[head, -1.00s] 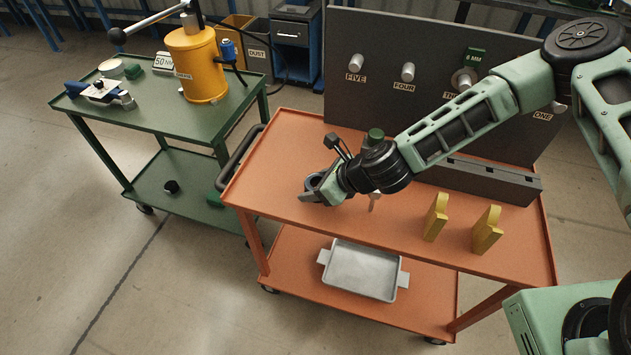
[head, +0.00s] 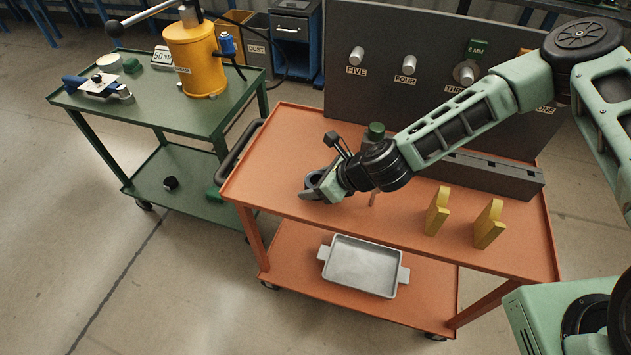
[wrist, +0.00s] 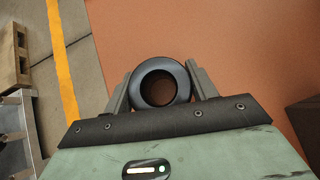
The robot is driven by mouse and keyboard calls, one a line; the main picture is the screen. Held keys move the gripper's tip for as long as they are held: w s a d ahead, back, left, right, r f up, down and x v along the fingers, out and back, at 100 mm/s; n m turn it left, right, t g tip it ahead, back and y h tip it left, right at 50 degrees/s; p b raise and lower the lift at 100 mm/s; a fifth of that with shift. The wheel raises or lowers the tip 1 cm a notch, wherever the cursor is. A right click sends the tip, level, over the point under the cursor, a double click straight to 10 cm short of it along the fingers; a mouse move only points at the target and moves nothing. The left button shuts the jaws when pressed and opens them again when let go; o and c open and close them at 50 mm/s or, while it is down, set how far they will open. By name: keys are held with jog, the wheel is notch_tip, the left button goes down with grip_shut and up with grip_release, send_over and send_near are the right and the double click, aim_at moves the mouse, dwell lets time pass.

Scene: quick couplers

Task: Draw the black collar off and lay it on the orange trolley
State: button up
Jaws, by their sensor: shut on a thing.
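The black collar (wrist: 184,79) is a dark ring with an open bore, held between the two fingers of my gripper (wrist: 163,84). In the head view the collar (head: 314,179) shows small at the tip of my gripper (head: 321,188). The gripper is shut on it, over the left part of the orange trolley's top (head: 262,160). The trolley top also fills much of the wrist view (wrist: 240,50). I cannot tell whether the collar touches the trolley top or hangs just above it.
Two yellow blocks (head: 437,212) stand to the right on the trolley. A green-capped thing (head: 376,130) is partly hidden behind my arm. A grey panel (head: 440,40) with labelled studs rises behind. A green trolley (head: 150,115) stands left. The orange top's front left is clear.

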jog(key=shift+f, duration=0.3)
jog(key=o, duration=1.1)
jog(key=shift+o, duration=0.2)
notch_tip(320, 180, up, 10)
jog(key=shift+b, duration=0.4)
